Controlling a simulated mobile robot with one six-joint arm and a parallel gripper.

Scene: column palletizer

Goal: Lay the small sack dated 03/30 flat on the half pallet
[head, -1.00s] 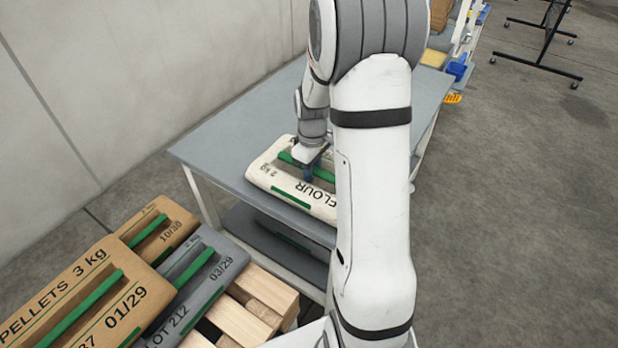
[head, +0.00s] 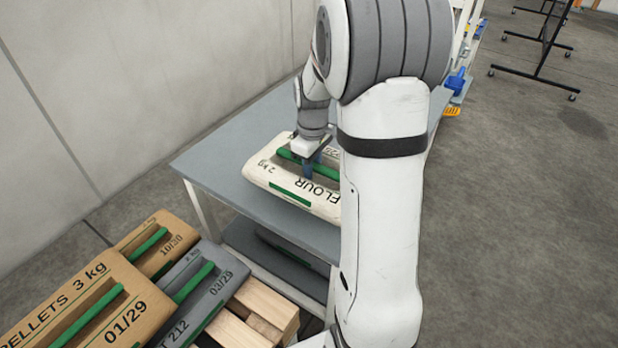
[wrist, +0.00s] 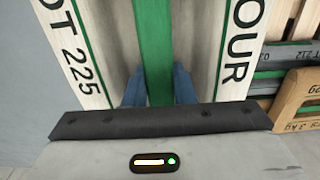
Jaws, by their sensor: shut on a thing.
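A white flour sack (head: 278,183), marked 2 kg, is at the grey table, apparently raised a little above its top. My gripper (head: 311,170) is shut on its green handle. In the wrist view, my blue fingers (wrist: 159,88) flank the green handle (wrist: 152,40), and LOT 225 lettering shows partly on the sack (wrist: 75,50). No date can be read on it. The half pallet (head: 268,294) is at lower left, its pale wooden boards bare at the right. A grey sack (head: 213,290) dated 03/29 lies on it.
A brown pellets sack (head: 125,310) dated 01/29 and a brown sack (head: 150,235) dated 10/30 lie beside the grey one. The grey table (head: 215,160) is clear left of the flour sack. A dark sack (head: 285,245) lies on its lower shelf. A wall closes the left.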

